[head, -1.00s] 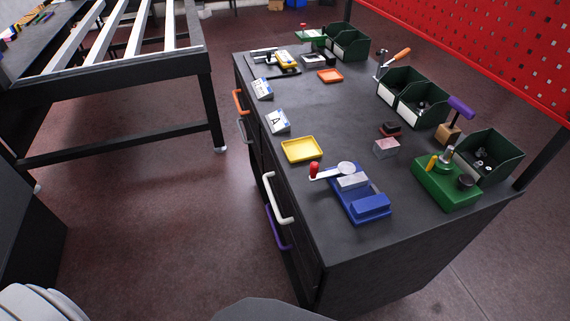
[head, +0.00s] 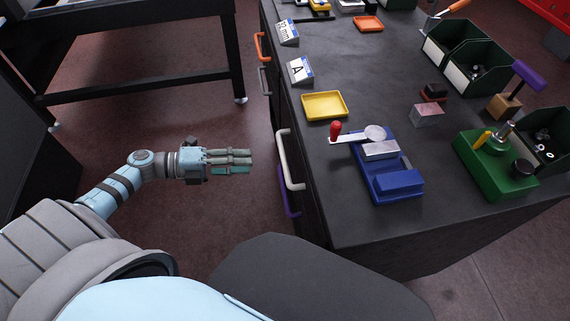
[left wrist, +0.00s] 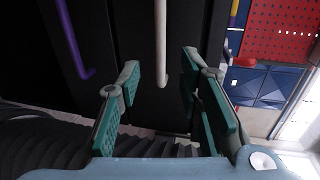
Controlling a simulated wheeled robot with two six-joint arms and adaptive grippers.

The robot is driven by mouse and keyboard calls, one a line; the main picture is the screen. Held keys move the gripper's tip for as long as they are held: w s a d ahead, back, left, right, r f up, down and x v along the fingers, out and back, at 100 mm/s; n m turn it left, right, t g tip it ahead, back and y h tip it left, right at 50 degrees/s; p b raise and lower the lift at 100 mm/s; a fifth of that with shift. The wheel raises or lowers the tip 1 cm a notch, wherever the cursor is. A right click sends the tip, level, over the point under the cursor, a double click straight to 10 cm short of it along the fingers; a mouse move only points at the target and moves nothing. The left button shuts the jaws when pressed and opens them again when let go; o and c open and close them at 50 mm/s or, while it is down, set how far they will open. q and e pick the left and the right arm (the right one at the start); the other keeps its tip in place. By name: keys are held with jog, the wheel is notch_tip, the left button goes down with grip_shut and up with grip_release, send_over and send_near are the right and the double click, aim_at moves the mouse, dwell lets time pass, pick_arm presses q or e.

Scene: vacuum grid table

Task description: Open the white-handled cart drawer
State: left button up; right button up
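The white handle (head: 288,160) is a long bar on the dark front of the cart (head: 345,225), near its front corner. It also shows in the left wrist view as a pale bar (left wrist: 161,45), ahead of and between my fingers. My left gripper (head: 246,161) is to the left of the handle in the head view, a short gap away and not touching it. In the left wrist view its two teal-padded fingers (left wrist: 160,95) are spread with nothing between them. The drawer front looks flush with the cart. My right gripper is not in view.
A purple handle (head: 289,196) sits beside the white one; grey (head: 265,80) and orange (head: 260,46) handles are farther along. The cart top holds a yellow tray (head: 325,105), a blue fixture (head: 385,180) and green bins (head: 475,65).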

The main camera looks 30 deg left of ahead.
aim_at(285, 160)
pick_arm(q)
jog(key=x, duration=1.1)
jog(key=shift+w+d, duration=0.2)
jog(key=shift+c, duration=0.4)
grip_shut()
